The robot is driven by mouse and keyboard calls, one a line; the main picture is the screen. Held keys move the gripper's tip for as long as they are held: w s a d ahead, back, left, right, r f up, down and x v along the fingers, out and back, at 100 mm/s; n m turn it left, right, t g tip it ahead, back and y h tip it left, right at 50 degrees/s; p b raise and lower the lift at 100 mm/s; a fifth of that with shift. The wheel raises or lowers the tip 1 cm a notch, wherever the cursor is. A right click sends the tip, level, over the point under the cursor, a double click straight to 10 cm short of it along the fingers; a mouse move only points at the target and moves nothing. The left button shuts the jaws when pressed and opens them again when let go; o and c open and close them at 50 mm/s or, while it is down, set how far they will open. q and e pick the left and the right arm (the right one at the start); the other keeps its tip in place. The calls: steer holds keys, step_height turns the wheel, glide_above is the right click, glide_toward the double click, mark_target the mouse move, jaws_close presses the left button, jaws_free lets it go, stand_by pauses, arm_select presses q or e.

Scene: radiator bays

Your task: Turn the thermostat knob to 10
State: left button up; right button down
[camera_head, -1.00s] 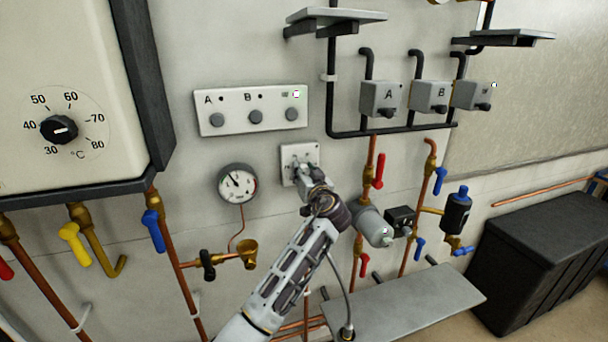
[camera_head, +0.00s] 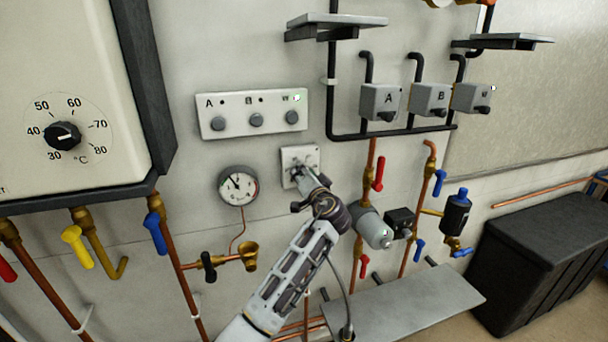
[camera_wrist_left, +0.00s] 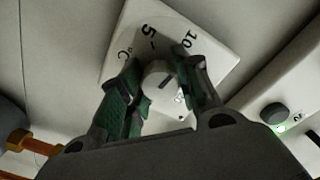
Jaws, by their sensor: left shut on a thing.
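The thermostat is a white square plate (camera_head: 313,153) on the wall, right of the round gauge. In the left wrist view its plate (camera_wrist_left: 128,32) shows the printed marks °C, 5 and 10. Its round pale knob (camera_wrist_left: 157,76) sits at the plate's middle, with a dark line on its face. I cannot tell exactly which number the line points to. My left gripper (camera_head: 301,176) is at the plate. In the wrist view its dark green fingers (camera_wrist_left: 158,88) are on both sides of the knob, shut on it. They hide part of the scale. My right gripper is not in view.
A three-button panel (camera_head: 251,109) with a green light is above the thermostat. The gauge (camera_head: 238,185) is close on the left. Red-handled copper pipes and a grey cylinder (camera_head: 374,229) are close on the right. A grey shelf (camera_head: 405,300) juts out below.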

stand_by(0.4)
arm_select(q)
steer(key=o, duration=1)
steer(key=shift+o, duration=0.2)
steer(key=shift+s, duration=0.1)
steer(key=v, duration=0.7)
steer(key=shift+s+d, duration=0.15)
steer(key=shift+d, duration=0.05)
